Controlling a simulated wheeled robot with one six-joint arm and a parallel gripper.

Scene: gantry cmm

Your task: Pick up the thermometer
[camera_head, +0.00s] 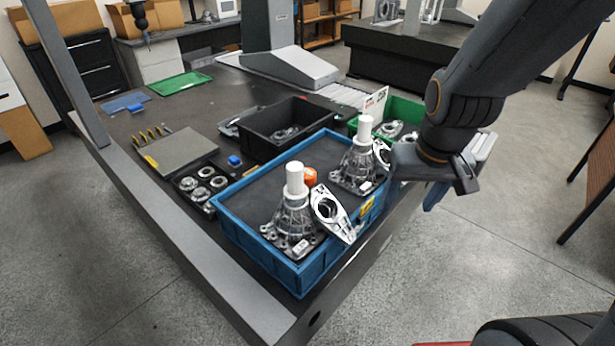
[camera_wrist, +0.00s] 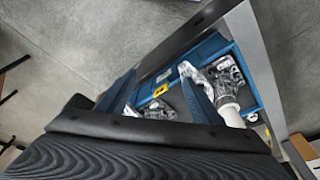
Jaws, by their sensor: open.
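I cannot make out a thermometer for certain in either view. A small orange object (camera_head: 310,176) sits in the blue crate (camera_head: 246,232) between two metal housings, partly hidden; I cannot tell what it is. My gripper (camera_head: 462,172) is at the right in the head view, beyond the crate's right side and over the floor beside the table. In the wrist view my gripper (camera_wrist: 158,98) shows its two fingers apart with nothing between them, and the blue crate (camera_wrist: 206,47) lies beyond them.
The crate holds a near metal housing (camera_head: 292,215) and a far one (camera_head: 357,165), each topped by a white cylinder, and silver brackets (camera_head: 331,212). A black bin (camera_head: 262,125) and green bin (camera_head: 402,108) stand behind. A grey table edge (camera_head: 185,232) runs along the left.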

